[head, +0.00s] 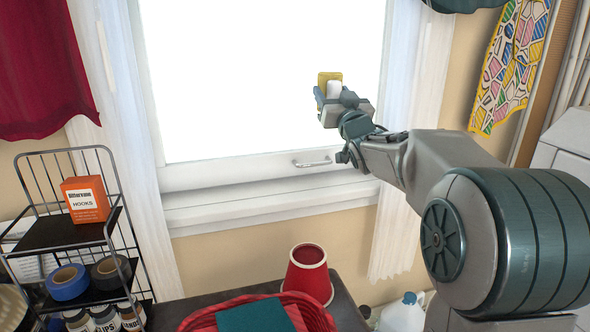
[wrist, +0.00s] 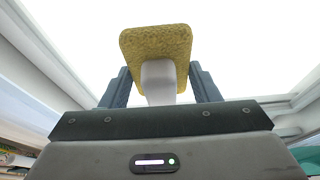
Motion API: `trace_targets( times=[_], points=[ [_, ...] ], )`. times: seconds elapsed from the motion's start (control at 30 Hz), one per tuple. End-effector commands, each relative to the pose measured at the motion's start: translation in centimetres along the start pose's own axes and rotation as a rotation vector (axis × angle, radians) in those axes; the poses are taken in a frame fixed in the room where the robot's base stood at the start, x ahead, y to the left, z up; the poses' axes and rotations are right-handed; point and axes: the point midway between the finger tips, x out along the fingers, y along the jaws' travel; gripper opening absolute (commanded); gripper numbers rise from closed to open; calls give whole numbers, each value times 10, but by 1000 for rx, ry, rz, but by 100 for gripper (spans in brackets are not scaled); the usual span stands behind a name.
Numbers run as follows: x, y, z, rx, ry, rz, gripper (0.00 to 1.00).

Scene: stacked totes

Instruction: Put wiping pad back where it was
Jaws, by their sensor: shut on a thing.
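The wiping pad (wrist: 157,45) is a yellow, rough-textured block with a white handle below it. My gripper (wrist: 160,88) is shut on its white handle, one dark finger on each side. In the head view the wiping pad (head: 329,77) is held up in front of the bright window, with my gripper (head: 335,100) around its white part. The pad is clear of any surface in the head view. The spot it came from cannot be told from these frames.
A wire rack (head: 75,230) with an orange hooks box (head: 86,199) and tape rolls stands at left. The window sill (head: 270,207) is bare.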

Motion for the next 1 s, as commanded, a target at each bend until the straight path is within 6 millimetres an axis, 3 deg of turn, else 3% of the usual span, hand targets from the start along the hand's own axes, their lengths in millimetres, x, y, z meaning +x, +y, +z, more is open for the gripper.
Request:
trace_targets(
  times=[0.2,0.47,0.77,1.0],
  points=[
    [8,-1,26,-7,-139,32,37],
    [1,-7,65,-10,-348,66,37],
    [-22,-19,105,-5,-639,92,37],
    [-52,-33,129,4,-888,95,37]
  ],
)
